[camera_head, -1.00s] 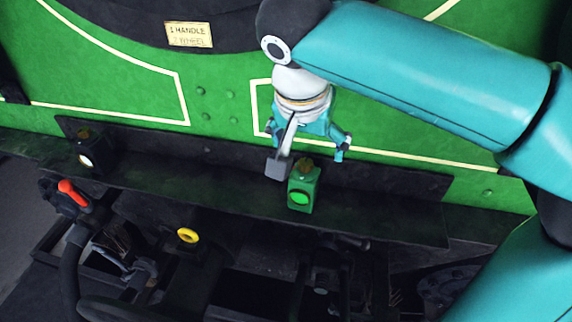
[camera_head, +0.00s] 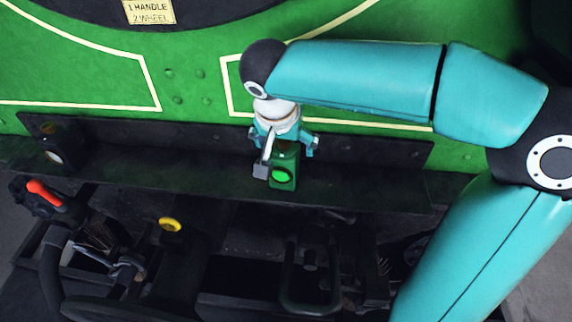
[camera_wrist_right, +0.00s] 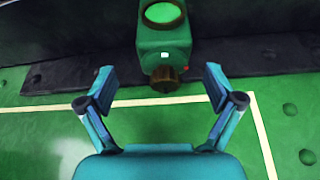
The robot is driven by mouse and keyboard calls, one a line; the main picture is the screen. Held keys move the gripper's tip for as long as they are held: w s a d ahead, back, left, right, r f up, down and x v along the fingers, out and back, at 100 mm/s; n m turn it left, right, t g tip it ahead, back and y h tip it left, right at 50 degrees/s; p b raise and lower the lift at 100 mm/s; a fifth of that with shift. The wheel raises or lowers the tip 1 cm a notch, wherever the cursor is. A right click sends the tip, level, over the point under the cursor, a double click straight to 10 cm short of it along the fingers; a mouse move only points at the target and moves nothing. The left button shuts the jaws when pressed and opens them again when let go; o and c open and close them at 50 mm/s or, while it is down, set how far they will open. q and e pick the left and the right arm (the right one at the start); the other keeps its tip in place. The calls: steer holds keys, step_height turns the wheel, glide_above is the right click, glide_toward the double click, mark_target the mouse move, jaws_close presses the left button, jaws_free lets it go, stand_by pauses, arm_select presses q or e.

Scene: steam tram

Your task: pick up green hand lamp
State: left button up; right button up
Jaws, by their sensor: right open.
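The green hand lamp (camera_head: 284,168) is a small green box with a bright green round lens, standing on the dark shelf (camera_head: 220,178). In the right wrist view the lamp (camera_wrist_right: 165,42) is at the top centre, with its brown knob pointing towards me. My right gripper (camera_head: 287,150) is at the lamp's top and hides part of it in the head view. In the right wrist view its two fingers (camera_wrist_right: 162,88) are spread wide, with the knob just beyond the gap between the tips. The gripper is empty. My left gripper is not in view.
A black lamp with a white lens (camera_head: 54,146) stands at the shelf's left end. A green panel (camera_head: 200,80) rises behind the shelf. Below are a red-handled lever (camera_head: 44,192), a yellow-topped fitting (camera_head: 170,224) and dark pipework. The shelf between the lamps is clear.

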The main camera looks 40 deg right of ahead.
mark_target(285, 170)
steer(key=x, duration=0.4)
steer(key=shift+w+f, duration=0.2)
steer(key=shift+f, duration=0.2)
steer(key=c, duration=1.7)
